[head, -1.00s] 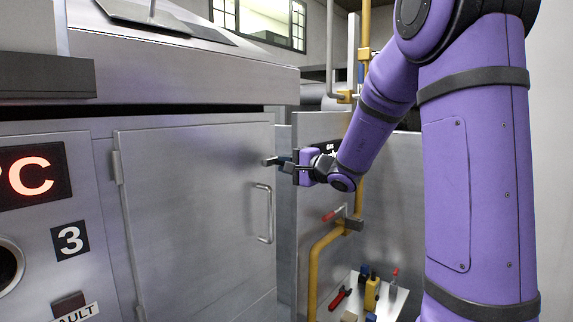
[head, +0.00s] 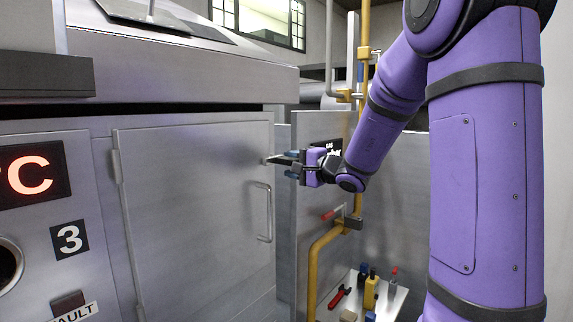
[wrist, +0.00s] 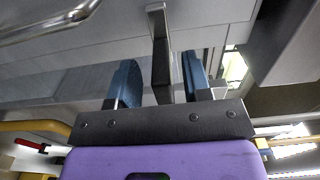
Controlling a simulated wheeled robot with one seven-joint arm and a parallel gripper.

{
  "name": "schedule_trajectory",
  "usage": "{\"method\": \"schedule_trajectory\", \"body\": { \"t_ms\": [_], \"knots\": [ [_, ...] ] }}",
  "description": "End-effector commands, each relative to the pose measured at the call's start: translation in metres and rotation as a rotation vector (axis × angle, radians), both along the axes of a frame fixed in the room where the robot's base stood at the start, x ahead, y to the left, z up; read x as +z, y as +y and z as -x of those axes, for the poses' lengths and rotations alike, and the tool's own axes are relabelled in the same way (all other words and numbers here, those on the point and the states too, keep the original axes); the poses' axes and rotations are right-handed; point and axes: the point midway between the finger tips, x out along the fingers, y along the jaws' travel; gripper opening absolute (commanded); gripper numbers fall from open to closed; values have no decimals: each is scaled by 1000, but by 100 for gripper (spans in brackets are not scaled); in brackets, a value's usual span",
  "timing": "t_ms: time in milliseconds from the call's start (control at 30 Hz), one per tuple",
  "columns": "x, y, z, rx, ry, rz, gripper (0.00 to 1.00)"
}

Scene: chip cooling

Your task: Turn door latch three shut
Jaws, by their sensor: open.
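The metal door (head: 195,215) beside the number 3 label (head: 69,240) lies flat in the cabinet front in the head view. Its latch (head: 277,160) sticks out sideways at the door's upper right edge, above the pull handle (head: 264,212). In the wrist view the latch (wrist: 160,55) is a dark bar with a pale metal end. My gripper (head: 291,164) is open at the latch's right end. In the wrist view the blue-padded fingers of my gripper (wrist: 160,82) stand on either side of the bar, with gaps visible on both sides. The hand hides part of the latch in the head view.
A yellow pipe (head: 318,262) with a red-handled valve (head: 332,213) runs below and right of my gripper. A small shelf (head: 393,300) with several tools is lower right. The pull handle also shows in the wrist view (wrist: 50,25).

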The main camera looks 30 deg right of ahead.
Motion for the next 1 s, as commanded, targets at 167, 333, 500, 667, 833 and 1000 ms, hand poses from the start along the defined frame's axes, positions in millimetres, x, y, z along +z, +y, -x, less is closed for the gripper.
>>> {"method": "schedule_trajectory", "body": {
  "t_ms": [167, 333, 500, 667, 833, 1000],
  "knots": [
    [0, -12, 33, -2, 0, 1, 45],
    [0, -22, 60, -1, -1, -1, 45],
    [0, -27, 76, 0, 0, 0, 45],
    [-1, -29, 81, 1, 0, 0, 45],
    [-1, -29, 81, 1, 1, 0, 45],
    [-1, -29, 81, 1, 1, 0, 45]
  ]
}}
